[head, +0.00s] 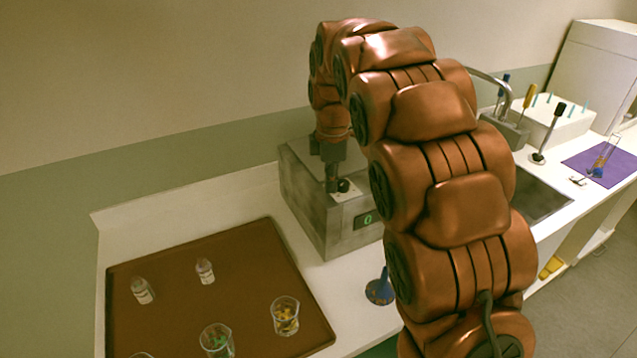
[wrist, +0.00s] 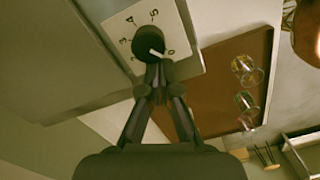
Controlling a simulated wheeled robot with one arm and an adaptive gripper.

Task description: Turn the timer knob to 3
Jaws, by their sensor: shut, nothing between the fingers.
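The timer is a grey metal box (head: 308,205) on the counter, with a small green display (head: 367,218) that appears to read 0. Its black knob (head: 344,185) sits on a white dial plate, partly hidden by my gripper (head: 333,187). In the wrist view the knob (wrist: 148,40) has a white pointer line directed towards the 0 mark.
A brown tray (head: 180,258) left of the timer holds small bottles (head: 205,270) and glass beakers (head: 285,315). A blue-based item (head: 380,290) stands in front of the timer. A sink (head: 540,199) and a purple mat (head: 602,165) lie to the right.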

